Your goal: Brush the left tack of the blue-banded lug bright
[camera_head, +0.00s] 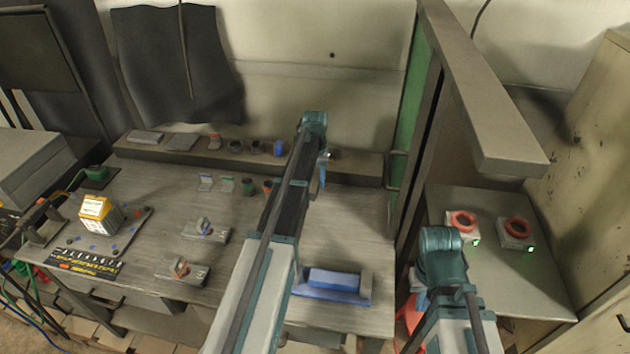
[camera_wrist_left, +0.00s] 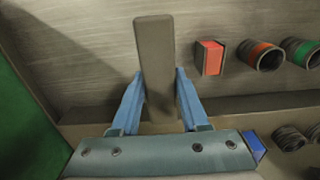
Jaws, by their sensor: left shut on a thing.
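My left gripper (camera_head: 322,173) hangs at the back of the bench near the rear ledge, far right of the lugs. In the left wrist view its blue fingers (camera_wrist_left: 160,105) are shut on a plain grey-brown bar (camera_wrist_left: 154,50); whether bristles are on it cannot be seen. The blue-banded lug (camera_head: 204,227) stands on a grey plate on the bench, left of my left arm. An orange-banded lug (camera_head: 181,268) stands in front of it on its own plate. The tacks are too small to make out. My right gripper is out of view; only its arm shows.
The rear ledge (camera_head: 345,158) carries several small parts. A blue block in a holder (camera_head: 335,282) lies at the front right of the bench. A yellow-and-white box (camera_head: 97,212) stands at the left. A post and overhead beam (camera_head: 500,140) rise right of the bench.

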